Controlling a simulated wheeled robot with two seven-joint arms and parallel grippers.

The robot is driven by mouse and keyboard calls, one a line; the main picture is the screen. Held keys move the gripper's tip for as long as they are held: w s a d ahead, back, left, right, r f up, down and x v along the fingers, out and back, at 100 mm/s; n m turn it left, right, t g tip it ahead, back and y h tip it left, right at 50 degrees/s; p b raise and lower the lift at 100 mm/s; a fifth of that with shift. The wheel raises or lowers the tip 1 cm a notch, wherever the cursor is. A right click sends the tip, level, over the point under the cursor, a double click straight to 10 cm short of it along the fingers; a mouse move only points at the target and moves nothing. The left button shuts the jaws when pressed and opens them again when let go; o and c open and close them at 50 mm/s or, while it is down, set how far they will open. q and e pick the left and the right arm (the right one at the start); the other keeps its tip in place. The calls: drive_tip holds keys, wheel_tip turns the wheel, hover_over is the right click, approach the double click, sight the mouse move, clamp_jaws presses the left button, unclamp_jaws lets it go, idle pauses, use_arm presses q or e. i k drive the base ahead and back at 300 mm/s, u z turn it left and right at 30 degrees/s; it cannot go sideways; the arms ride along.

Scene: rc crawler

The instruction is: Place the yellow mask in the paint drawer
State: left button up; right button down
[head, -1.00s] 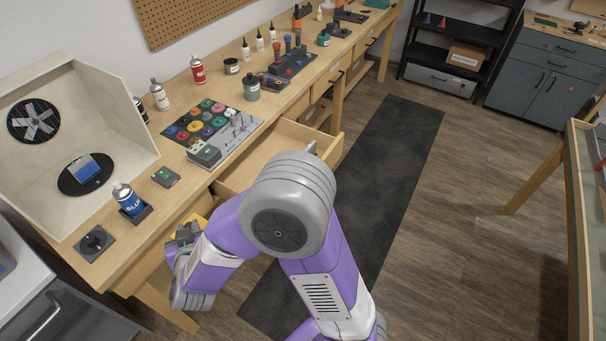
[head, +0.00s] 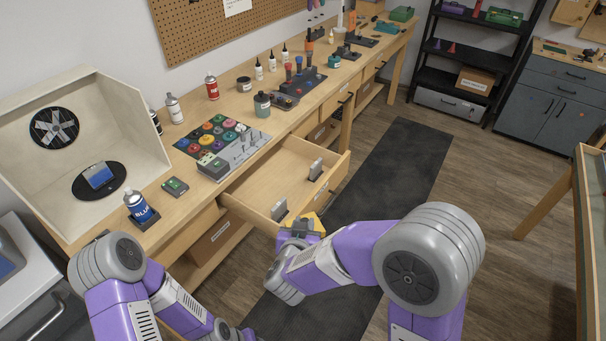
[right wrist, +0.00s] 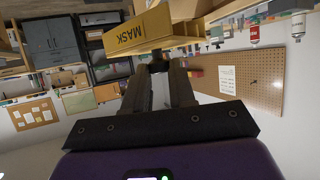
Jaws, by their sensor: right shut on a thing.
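The yellow mask is a yellow box (right wrist: 140,36) labelled MASK in the right wrist view. My right gripper (right wrist: 159,66) is shut on it. In the head view a little of the yellow mask (head: 317,223) shows beside my right gripper (head: 299,226), just outside the front of the open drawer, at its near end. The paint drawer (head: 262,184) is pulled out from under the bench, with a bare light wood floor. Two small grey upright pieces stand at its front side. My left arm shows at the lower left, but its gripper is out of view.
A spray booth (head: 120,120) stands at the left. A cardboard box (head: 212,238) sits below the bench. A dark mat (head: 400,170) covers the clear floor.

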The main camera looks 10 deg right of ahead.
sight(288, 177)
drive_tip(key=z, duration=0.3)
drive_tip(key=i, duration=1.05)
drive_tip(key=u, duration=0.4)
